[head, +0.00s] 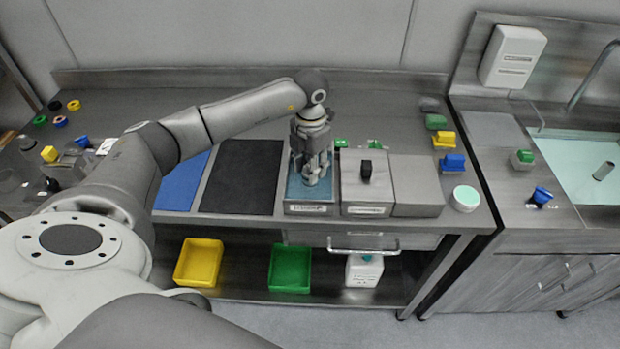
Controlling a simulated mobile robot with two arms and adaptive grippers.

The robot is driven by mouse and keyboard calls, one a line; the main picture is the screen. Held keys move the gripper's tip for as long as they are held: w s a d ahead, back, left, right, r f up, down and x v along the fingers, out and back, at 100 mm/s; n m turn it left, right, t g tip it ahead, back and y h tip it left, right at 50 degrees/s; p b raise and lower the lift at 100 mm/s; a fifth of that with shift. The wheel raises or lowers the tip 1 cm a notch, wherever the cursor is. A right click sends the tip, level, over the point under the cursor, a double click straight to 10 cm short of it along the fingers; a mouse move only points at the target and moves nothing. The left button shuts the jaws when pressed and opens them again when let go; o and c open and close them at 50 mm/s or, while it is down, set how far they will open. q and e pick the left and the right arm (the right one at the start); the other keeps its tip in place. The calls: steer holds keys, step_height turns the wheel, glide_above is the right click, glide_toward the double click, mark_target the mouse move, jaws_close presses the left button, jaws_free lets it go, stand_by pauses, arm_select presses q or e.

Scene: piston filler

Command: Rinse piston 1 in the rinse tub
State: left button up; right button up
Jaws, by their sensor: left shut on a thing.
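The rinse tub (305,209) is a small metal tub with bluish water and a label on its front, near the front middle of the bench. My left gripper (311,168) points down over the tub. It is shut on a grey metal piece, which I take as piston 1 (312,180). The piece is low at the water, mostly hidden by the fingers; I cannot tell how deep it sits. My right gripper is not in view.
Right of the tub stand a lidded metal box with a black knob (366,170) and a plain metal box (416,186). A black mat (243,177) and a blue mat (182,182) lie left. Coloured brushes and a round white-green pot (466,198) are at right. A sink (575,165) holds a metal cylinder (603,171).

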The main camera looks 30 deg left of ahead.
arm_select(q)
steer(key=shift+s, duration=0.1)
steer(key=shift+s+d+r, duration=0.1)
steer(key=shift+s+d, duration=0.2)
steer(key=shift+s, duration=0.1)
steer(key=shift+r+p, duration=2.35)
steer(key=shift+r, duration=1)
steer(key=shift+r, duration=0.1)
step_height(320, 180, up, 4)
steer(key=shift+f+p, duration=0.1)
steer(key=shift+p, duration=1.05)
